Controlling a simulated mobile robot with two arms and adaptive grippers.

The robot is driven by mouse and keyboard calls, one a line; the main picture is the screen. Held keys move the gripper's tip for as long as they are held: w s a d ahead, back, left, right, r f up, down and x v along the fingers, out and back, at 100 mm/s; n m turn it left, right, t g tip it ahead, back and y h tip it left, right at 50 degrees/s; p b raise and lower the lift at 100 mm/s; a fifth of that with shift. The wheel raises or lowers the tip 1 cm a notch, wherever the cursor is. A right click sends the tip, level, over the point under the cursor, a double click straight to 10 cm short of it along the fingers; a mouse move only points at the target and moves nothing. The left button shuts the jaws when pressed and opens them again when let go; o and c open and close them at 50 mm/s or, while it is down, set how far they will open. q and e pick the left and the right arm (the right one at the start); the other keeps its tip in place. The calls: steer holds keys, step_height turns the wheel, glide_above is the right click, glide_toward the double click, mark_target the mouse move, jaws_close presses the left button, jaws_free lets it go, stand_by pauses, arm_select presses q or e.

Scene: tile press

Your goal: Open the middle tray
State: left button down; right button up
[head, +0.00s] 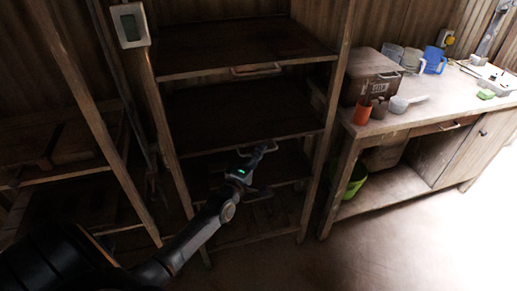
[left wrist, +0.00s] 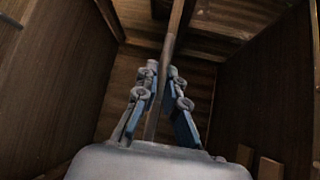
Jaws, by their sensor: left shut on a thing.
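A tall wooden rack holds dark trays one above another. The top tray (head: 200,73) has a pale bar handle (head: 256,69) on its front. The middle tray (head: 205,151) is below it, and a lower tray (head: 208,198) is under that. My left gripper (head: 262,149) is at the middle tray's front edge, about where its handle is. In the left wrist view, the fingers (left wrist: 162,90) are shut on a thin bar, the handle (left wrist: 169,50), which runs up between them. The gripper hides most of this handle in the head view. My right gripper is out of view.
A green bucket (head: 355,181) is underneath. The floor (head: 390,240) in front is clear.

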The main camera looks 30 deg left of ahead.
arm_select(q)
steer(key=s+d+p, duration=0.6)
steer(key=s+d, duration=1.1)
steer(key=d, duration=0.3)
steer(key=shift+s+d, duration=0.3)
steer(key=c, duration=1.4)
jaws_free()
steer(key=shift+s, duration=0.1)
steer(key=s, duration=0.4)
steer(key=s+f, duration=0.1)
steer(key=s, duration=0.6)
steer(key=shift+s+d+f, duration=0.35)
steer(key=shift+d, duration=0.05)
